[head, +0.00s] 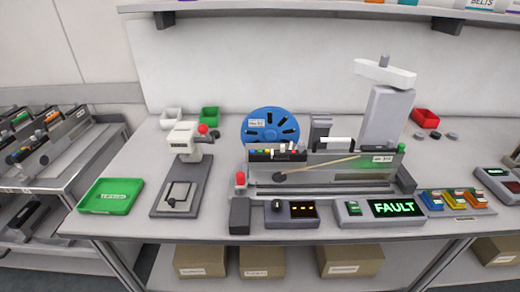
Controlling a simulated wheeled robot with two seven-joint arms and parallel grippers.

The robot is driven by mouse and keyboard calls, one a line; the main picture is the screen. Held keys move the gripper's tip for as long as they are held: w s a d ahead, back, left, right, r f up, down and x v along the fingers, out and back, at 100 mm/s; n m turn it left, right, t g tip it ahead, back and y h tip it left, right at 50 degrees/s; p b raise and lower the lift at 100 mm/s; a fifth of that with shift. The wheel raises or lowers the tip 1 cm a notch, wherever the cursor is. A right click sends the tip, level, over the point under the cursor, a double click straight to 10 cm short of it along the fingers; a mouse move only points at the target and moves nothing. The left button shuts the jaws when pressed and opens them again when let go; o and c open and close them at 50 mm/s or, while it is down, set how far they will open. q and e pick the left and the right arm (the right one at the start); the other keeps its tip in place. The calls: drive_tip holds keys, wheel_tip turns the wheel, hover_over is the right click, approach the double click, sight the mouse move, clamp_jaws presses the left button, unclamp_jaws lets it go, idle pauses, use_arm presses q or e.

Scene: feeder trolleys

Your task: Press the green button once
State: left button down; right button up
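A small green button (353,207) sits at the left end of a grey box at the bench's front edge. Neither of my grippers shows in the head view, and nothing touches the green button.
Left of the box are a dark panel (291,211) and a red-topped post (240,180). Colored blocks (453,198) lie to its right. A blue reel (270,127) and a grey column (386,115) stand behind. A green tray (109,196) lies at left.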

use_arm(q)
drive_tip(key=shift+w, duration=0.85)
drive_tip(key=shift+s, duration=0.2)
